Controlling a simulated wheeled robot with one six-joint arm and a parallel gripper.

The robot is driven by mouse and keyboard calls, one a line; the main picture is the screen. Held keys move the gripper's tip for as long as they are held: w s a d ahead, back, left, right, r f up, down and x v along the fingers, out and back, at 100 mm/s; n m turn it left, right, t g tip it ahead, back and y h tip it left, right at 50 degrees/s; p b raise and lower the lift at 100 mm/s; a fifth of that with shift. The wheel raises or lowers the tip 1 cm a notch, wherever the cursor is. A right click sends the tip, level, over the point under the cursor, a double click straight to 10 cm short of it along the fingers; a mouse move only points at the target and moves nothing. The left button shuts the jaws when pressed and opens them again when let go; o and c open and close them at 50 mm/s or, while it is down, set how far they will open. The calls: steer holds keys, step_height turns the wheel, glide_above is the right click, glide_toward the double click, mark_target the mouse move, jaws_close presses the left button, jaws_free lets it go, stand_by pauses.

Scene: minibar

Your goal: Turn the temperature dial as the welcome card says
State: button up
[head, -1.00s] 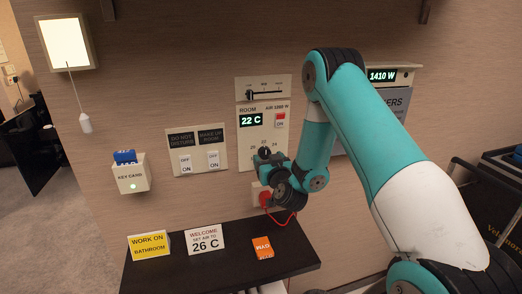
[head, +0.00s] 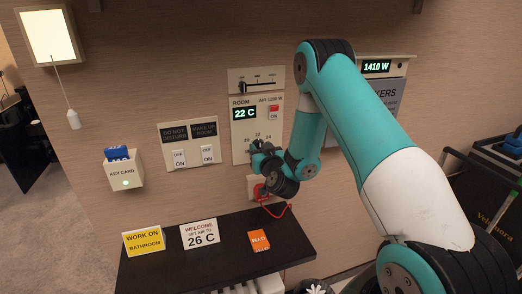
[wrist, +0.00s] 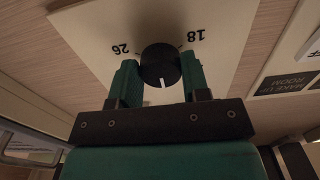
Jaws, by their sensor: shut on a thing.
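The temperature dial (wrist: 160,66) is a round black knob with a white pointer line, on a pale wall panel (head: 240,141). In the upside-down wrist view, 26 stands at its left and 18 at its right; the pointer line aims down, between them. My gripper (wrist: 160,77) is shut on the dial, one green finger on each side. In the head view my gripper (head: 262,154) largely hides the dial. The panel's room display (head: 244,113) reads 22 C. The welcome card (head: 199,234) reads "set air to 26 C".
A red switch (head: 273,108) and a slider (head: 258,86) are near the dial. Below it, a red plug (head: 259,190) with a cord sits in a socket. A dark shelf (head: 218,260) holds a yellow sign (head: 144,241) and an orange packet (head: 259,240).

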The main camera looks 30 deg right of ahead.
steer(key=shift+a+m+b, duration=0.1)
steer(key=shift+m+b, duration=1.45)
steer(key=shift+m, duration=10.25)
steer(key=shift+r, duration=0.1)
steer(key=o, duration=0.9)
steer(key=shift+s, duration=0.1)
